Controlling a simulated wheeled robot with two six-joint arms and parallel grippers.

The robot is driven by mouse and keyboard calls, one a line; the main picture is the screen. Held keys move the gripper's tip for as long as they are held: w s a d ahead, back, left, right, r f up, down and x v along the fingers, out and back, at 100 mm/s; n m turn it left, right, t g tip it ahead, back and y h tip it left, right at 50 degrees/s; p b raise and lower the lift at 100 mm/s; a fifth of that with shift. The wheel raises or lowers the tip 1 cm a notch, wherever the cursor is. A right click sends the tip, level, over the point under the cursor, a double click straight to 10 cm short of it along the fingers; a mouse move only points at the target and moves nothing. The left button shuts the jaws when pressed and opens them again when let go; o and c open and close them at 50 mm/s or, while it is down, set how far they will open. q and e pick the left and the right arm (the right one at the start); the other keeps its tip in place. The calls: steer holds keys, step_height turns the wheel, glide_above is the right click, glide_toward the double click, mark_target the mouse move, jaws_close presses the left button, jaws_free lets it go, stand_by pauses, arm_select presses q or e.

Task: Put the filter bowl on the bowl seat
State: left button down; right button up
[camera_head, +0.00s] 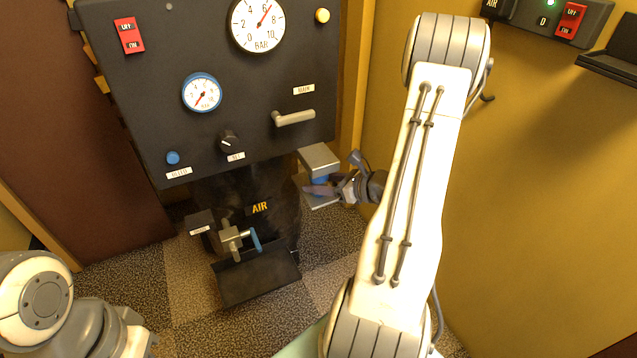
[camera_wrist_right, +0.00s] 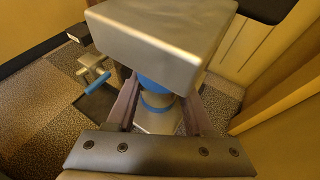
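The filter bowl (camera_wrist_right: 157,102), with blue bands, is upright under a grey metal block (camera_wrist_right: 165,38) in the right wrist view. A pale plate (camera_wrist_right: 158,124) shows below it. In the head view the block (camera_head: 319,158) hides most of the bowl; a bit of blue (camera_head: 320,181) shows. My right gripper (camera_wrist_right: 160,110) is around the bowl, one finger on each side, and looks open with a slim gap on the right. In the head view the right gripper (camera_head: 333,178) reaches in from the right. I cannot tell which part is the bowl seat. My left gripper is not in view.
A dark panel (camera_head: 260,110) with gauges, a red switch and a grey lever handle (camera_head: 293,118) stands left of the block. A valve with a blue handle (camera_head: 256,240) sits lower left. A yellow wall (camera_head: 550,200) is on the right.

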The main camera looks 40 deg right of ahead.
steer(key=shift+o, duration=1.1)
steer(key=shift+r, duration=0.2)
steer(key=p+v, duration=0.4)
steer(key=v, duration=0.8)
steer(key=shift+p, duration=0.35)
